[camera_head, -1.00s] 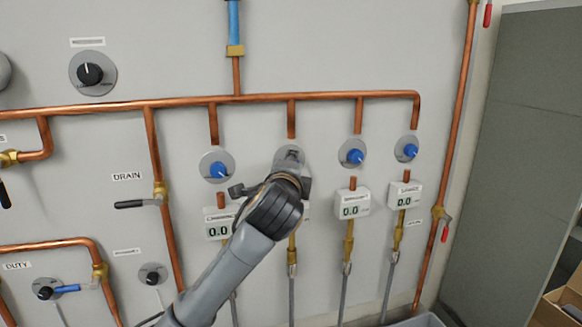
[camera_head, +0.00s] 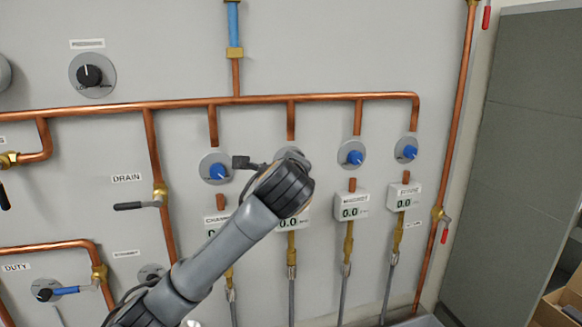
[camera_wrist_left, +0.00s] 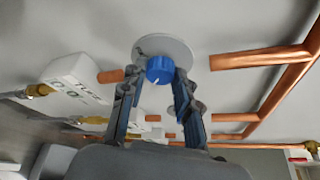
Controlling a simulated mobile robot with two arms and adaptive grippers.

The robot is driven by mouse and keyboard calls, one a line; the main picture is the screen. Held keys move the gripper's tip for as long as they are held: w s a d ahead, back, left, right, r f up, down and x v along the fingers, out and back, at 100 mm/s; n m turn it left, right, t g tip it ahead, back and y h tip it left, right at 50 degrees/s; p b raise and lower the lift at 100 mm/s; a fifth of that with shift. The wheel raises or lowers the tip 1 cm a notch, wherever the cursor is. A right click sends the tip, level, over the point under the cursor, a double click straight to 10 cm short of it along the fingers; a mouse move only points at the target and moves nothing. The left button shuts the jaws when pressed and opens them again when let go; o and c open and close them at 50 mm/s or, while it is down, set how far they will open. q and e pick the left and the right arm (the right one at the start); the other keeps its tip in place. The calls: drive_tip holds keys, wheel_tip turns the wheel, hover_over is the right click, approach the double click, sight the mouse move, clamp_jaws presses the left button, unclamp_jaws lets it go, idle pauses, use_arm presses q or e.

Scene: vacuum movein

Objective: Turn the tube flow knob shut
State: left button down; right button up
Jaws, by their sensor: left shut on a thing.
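A blue knob (camera_wrist_left: 160,68) on a round grey plate (camera_wrist_left: 177,48) sits between the fingers of my left gripper (camera_wrist_left: 157,76) in the wrist view. The fingers are shut on its sides, and a short white mark shows on its face. In the head view, the upper edge of the plate (camera_head: 291,152) shows at the second branch pipe from the left. My left wrist (camera_head: 285,188) covers the knob and most of the gripper there. The meter (camera_head: 298,222) below it is mostly hidden by the arm, and its label cannot be read. My right gripper is not in view.
Similar blue knobs stand on the left (camera_head: 217,171) and on the right (camera_head: 355,158), with another (camera_head: 410,152) at the far right. Copper pipes (camera_head: 250,98) run above and between them. A drain valve handle (camera_head: 130,206) juts out at left.

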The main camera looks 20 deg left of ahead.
use_arm(q)
drive_tip(key=c, duration=1)
unclamp_jaws()
drive_tip(key=v, duration=1.2)
drive_tip(key=shift+f, duration=0.15)
